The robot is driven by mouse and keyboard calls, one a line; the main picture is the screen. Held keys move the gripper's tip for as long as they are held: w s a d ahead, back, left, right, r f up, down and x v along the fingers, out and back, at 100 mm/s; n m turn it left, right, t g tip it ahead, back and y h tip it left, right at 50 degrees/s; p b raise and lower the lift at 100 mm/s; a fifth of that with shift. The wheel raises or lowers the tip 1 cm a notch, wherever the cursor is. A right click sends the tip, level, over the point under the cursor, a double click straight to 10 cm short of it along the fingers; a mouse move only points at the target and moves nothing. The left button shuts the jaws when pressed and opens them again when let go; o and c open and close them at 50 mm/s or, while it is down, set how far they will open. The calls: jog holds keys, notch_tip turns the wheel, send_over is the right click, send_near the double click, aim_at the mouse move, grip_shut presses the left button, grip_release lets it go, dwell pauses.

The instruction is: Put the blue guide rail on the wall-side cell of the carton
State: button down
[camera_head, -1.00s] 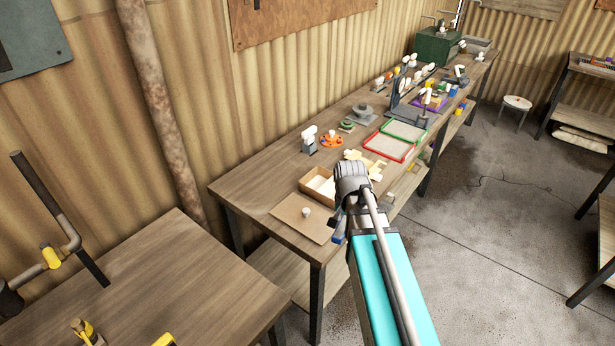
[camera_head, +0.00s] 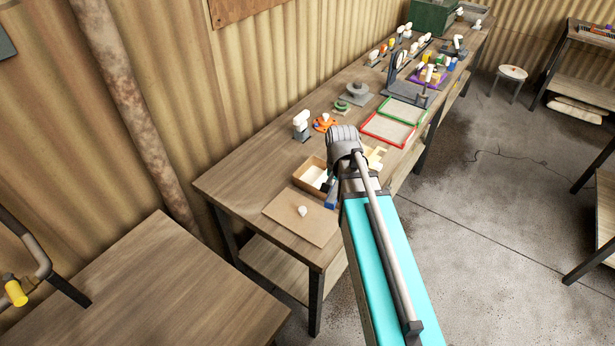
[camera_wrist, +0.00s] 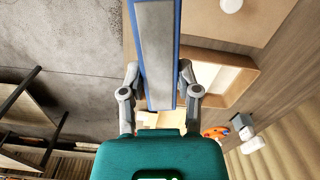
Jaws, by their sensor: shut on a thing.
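The blue guide rail (camera_wrist: 160,55), long with a grey face and blue edges, is between the fingers of my gripper (camera_wrist: 159,78) in the wrist view. In the head view a short part of the blue rail (camera_head: 331,194) shows beside my wrist; the fingers are hidden there. The carton (camera_head: 303,166) is an open brown box on the bench with white pieces inside. In the wrist view the carton (camera_wrist: 250,75) lies just right of the rail, below it, and is partly covered by a finger. I cannot make out all its cells.
A flat brown board with a white knob (camera_head: 302,211) lies in front of the carton. Red (camera_head: 388,130) and green (camera_head: 404,112) trays, an orange disc (camera_head: 323,122) and a white-topped fitting (camera_head: 301,124) stand farther along.

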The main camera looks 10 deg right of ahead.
jog(key=shift+w+a, duration=0.1)
jog(key=shift+a, duration=0.1)
jog(key=shift+w, duration=0.15)
jog(key=w+d+m, duration=0.2)
jog(key=w+d, duration=0.5)
jog(key=w, duration=0.4)
jog(key=shift+d+f+b, duration=0.2)
jog(key=shift+f+b, duration=0.15)
jog(key=shift+w, duration=0.1)
jog(key=w+a+f+b, duration=0.9)
jog(key=shift+w+a, duration=0.1)
jog(key=shift+w, duration=0.05)
